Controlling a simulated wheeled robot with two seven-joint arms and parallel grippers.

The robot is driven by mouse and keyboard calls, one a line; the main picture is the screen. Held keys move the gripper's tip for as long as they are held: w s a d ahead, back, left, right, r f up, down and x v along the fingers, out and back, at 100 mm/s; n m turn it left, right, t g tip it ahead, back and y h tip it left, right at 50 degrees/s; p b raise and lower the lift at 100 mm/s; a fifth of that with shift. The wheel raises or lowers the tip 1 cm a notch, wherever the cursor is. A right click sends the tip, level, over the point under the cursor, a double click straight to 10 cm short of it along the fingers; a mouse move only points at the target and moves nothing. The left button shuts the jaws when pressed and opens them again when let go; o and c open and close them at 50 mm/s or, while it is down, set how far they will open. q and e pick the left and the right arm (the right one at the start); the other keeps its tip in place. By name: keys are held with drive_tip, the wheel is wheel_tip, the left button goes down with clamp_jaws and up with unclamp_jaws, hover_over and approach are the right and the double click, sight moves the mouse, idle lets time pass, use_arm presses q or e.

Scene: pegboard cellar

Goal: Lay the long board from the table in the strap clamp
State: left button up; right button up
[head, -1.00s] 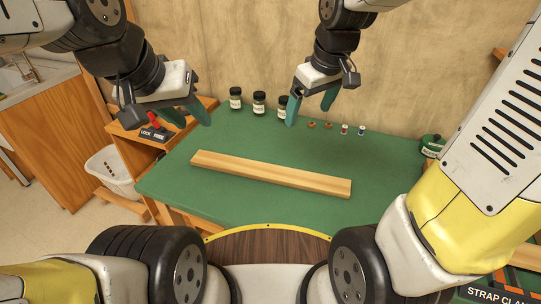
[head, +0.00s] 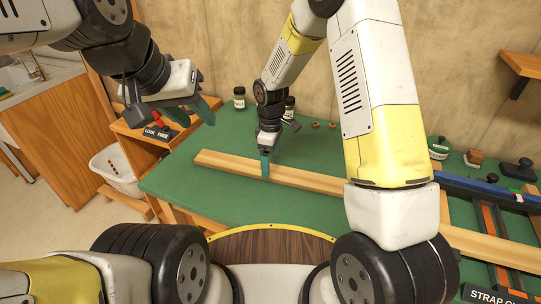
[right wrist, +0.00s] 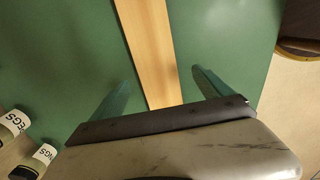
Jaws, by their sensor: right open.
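The long board (head: 310,180) is pale wood and lies flat on the green table; my right arm hides its right part. My right gripper (head: 265,168) points down at the board, left of its middle. In the right wrist view its two green fingers are open, one on each side of the board (right wrist: 150,45), with visible gaps. My left gripper (head: 192,112) is open and empty, above the table's back left corner. The strap clamp (head: 488,226) is partly in view at the right, with orange-red rails, a blue bar and a cut-off label.
The green table (head: 200,195) is clear in front of the board. Jars (head: 239,97) and small rings (head: 316,125) stand at the back. A dark-handled item (head: 517,170) stands behind the clamp. A white basket (head: 112,168) is on the left.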

drive_tip(key=f, duration=0.4)
drive_tip(key=shift+w+f, duration=0.1)
drive_tip(key=shift+w, duration=0.15)
clamp_jaws()
